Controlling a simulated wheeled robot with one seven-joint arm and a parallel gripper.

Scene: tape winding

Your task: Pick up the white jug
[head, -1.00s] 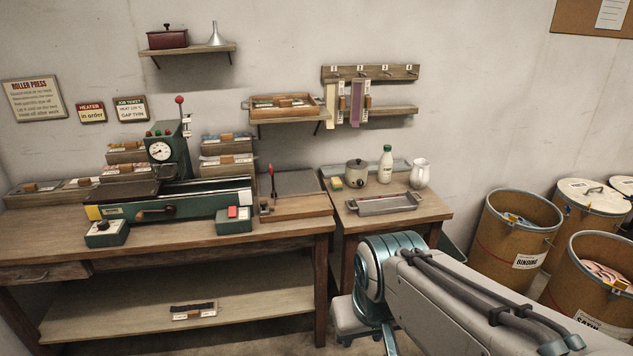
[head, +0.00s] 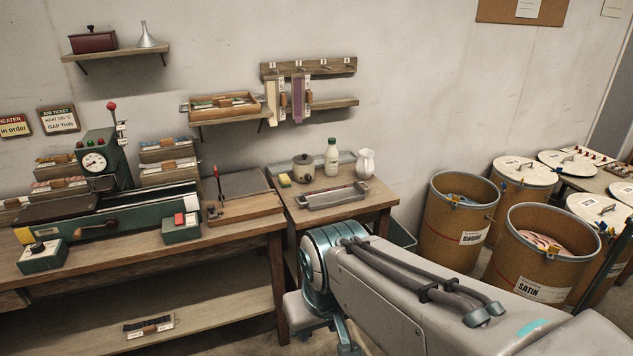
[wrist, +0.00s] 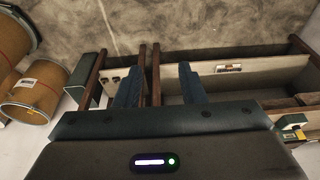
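The white jug (head: 366,163) stands upright at the back right of the small wooden side table (head: 372,203) in the head view. It is to the right of a white bottle with a green cap (head: 331,158), with a small gap between them. My gripper (wrist: 157,78) is open and empty in the wrist view, its two dark blue fingers spread apart. It points down toward the floor and table legs, away from the jug. In the head view my arm hides most of the gripper. The jug is not visible in the wrist view.
A long workbench (head: 150,250) with a green press stands to the left. Large brown drums (head: 455,225) stand to the right.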

